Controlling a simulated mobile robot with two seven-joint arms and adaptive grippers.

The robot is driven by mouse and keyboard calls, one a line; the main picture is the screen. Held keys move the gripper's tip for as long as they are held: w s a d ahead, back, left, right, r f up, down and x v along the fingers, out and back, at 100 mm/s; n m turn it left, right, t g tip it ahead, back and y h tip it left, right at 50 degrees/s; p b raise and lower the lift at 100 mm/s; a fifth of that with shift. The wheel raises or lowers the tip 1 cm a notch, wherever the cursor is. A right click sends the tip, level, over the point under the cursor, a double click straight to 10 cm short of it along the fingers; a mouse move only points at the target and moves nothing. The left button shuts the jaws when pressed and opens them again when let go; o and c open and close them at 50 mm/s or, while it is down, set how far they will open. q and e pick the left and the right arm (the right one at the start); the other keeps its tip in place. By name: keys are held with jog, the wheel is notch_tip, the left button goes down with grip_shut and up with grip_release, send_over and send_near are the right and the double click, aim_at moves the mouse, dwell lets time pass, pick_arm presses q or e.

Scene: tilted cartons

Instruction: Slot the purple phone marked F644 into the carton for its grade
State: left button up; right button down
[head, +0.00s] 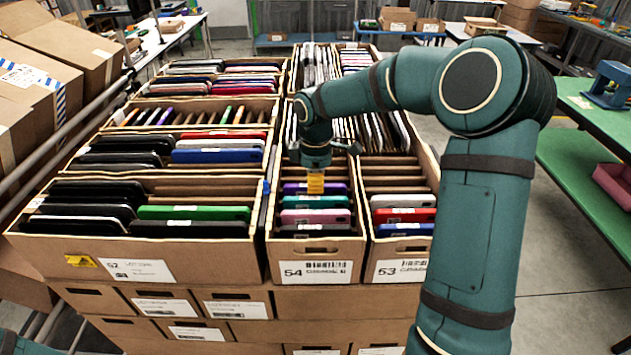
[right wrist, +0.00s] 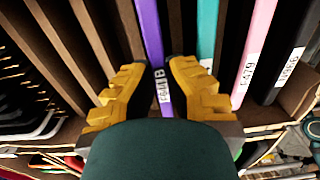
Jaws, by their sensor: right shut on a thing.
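The purple phone (head: 337,188) stands among dividers in the front carton labelled 54 (head: 290,249), just behind a teal phone (head: 322,202). It also shows in the right wrist view (right wrist: 149,26), its white label reading like F644 with a B. My right gripper (head: 315,184) reaches down over this carton with yellow fingers. In the right wrist view the fingers (right wrist: 159,68) are shut on the purple phone's labelled edge. The phone's lower part is hidden in the carton. My left gripper is not in view.
Carton 53 (head: 402,247) stands to the right with white, red and blue phones. A wider carton (head: 130,252) at left holds black phones and a green one (head: 194,213). Empty divider slots show behind the phones. More filled cartons stand behind.

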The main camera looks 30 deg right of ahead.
jog(key=c, duration=1.1)
grip_release()
jog(key=shift+o, duration=0.2)
notch_tip(320, 180, up, 12)
jog(key=shift+w, duration=0.1)
jog(key=shift+r, duration=0.1)
notch_tip(320, 180, up, 7)
jog(key=p, duration=0.6)
jog(key=shift+p, duration=0.4)
